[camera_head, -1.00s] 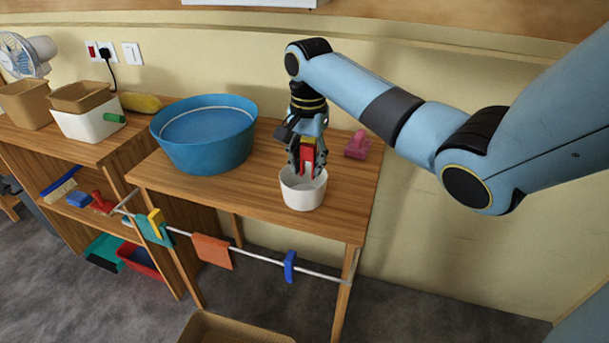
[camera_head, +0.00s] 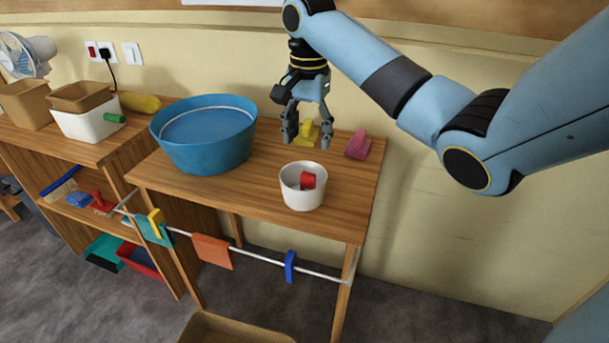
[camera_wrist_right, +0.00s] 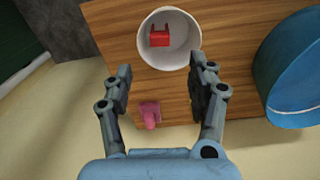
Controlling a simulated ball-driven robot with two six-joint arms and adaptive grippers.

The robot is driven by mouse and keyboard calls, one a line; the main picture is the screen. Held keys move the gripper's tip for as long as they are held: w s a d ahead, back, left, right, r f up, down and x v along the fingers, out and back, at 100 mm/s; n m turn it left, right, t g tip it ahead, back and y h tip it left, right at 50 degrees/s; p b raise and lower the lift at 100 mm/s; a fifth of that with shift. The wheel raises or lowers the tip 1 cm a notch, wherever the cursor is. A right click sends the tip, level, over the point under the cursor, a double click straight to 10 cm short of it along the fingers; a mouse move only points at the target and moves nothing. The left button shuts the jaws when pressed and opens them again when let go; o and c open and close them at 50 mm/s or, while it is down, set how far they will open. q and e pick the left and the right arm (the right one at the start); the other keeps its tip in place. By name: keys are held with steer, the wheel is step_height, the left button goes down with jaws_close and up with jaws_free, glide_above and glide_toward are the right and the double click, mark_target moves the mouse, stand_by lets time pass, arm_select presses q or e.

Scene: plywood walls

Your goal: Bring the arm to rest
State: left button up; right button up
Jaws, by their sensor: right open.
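My right gripper (camera_head: 307,137) is open and empty above the back of the right-hand table, behind and above a white bowl. In the right wrist view its two fingers (camera_wrist_right: 162,85) stand wide apart with nothing between them. The white bowl (camera_head: 303,199) stands on the table with a red piece (camera_head: 308,180) inside. The bowl (camera_wrist_right: 190,22) and the red piece (camera_wrist_right: 160,37) also show beyond the fingertips in the right wrist view. My left gripper is not in view.
A blue basin (camera_head: 205,147) stands left of the bowl. A pink object (camera_head: 357,145) lies at the table's back right, and a yellow object (camera_head: 307,131) shows behind the gripper. Pegs and cloths hang on a rail (camera_head: 265,261) along the table's front. Bare tabletop (camera_head: 245,190) lies left of the bowl.

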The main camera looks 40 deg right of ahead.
steer(key=shift+r, duration=0.25)
